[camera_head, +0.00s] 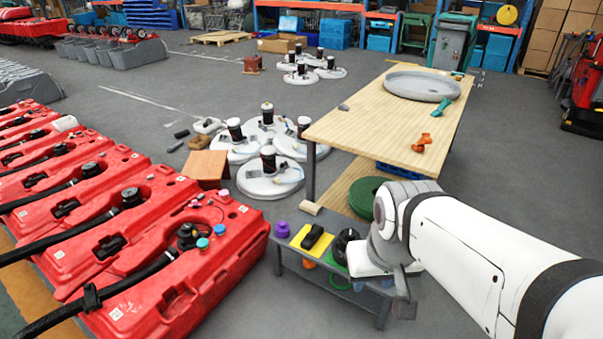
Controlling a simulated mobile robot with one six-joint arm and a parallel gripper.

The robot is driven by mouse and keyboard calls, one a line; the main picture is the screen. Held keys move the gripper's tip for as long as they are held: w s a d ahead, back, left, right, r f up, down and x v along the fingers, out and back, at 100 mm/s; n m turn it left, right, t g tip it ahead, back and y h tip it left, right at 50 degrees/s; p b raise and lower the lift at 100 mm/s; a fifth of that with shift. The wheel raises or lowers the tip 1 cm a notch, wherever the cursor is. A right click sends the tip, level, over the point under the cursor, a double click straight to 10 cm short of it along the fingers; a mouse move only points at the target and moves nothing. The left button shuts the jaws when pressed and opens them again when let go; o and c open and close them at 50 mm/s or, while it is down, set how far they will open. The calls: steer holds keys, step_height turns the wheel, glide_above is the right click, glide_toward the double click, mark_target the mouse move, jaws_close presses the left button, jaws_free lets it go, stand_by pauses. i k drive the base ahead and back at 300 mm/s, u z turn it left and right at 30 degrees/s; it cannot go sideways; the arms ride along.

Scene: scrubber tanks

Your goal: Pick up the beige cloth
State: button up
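A small pale, cream-coloured lump (65,123) lies on one of the red tanks at the left; it may be the beige cloth, but it is too small to be sure. A short beige roll-like piece (311,207) also shows beside the workbench leg, and I cannot tell whether it is cloth or wood. My arm reaches in from the lower right. My gripper (402,293) is at the right end of the low grey bench, well apart from both pale things. Its fingers are mostly hidden, so its opening does not show.
The low grey bench (325,270) holds a purple piece (282,229), a yellow tray (312,239) and a black item. Red tanks (180,250) with black hoses fill the left. A wooden workbench (375,125) stands behind. White round covers (270,172) lie on the floor.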

mark_target(312, 209)
steer(key=u, duration=0.4)
steer(key=i, duration=0.8)
steer(key=u, duration=0.45)
steer(key=i, duration=1.45)
steer(key=z, duration=0.4)
